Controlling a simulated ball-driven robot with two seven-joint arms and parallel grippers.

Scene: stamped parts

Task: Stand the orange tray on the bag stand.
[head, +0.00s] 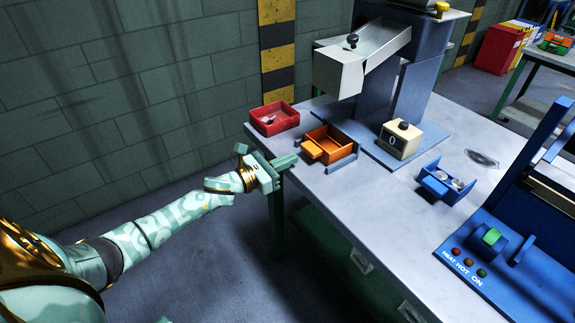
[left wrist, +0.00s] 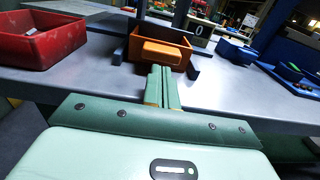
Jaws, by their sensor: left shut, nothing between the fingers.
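The orange tray (head: 327,146) is open-topped, with a block-like handle on its near side. It sits on the table between dark blue rails, below the grey chute, and shows in the left wrist view (left wrist: 160,48). It looks empty. My left gripper (head: 287,161) is at the table's left edge, near the tray and apart from it. Its green fingers (left wrist: 163,70) are shut together with nothing between them, pointing toward the tray's handle. I cannot tell which thing is the bag stand. My right gripper is not in view.
A red tray (head: 274,118) stands left of the orange one. A blue heat machine (head: 500,240) fills the table's right. The front middle of the table is clear.

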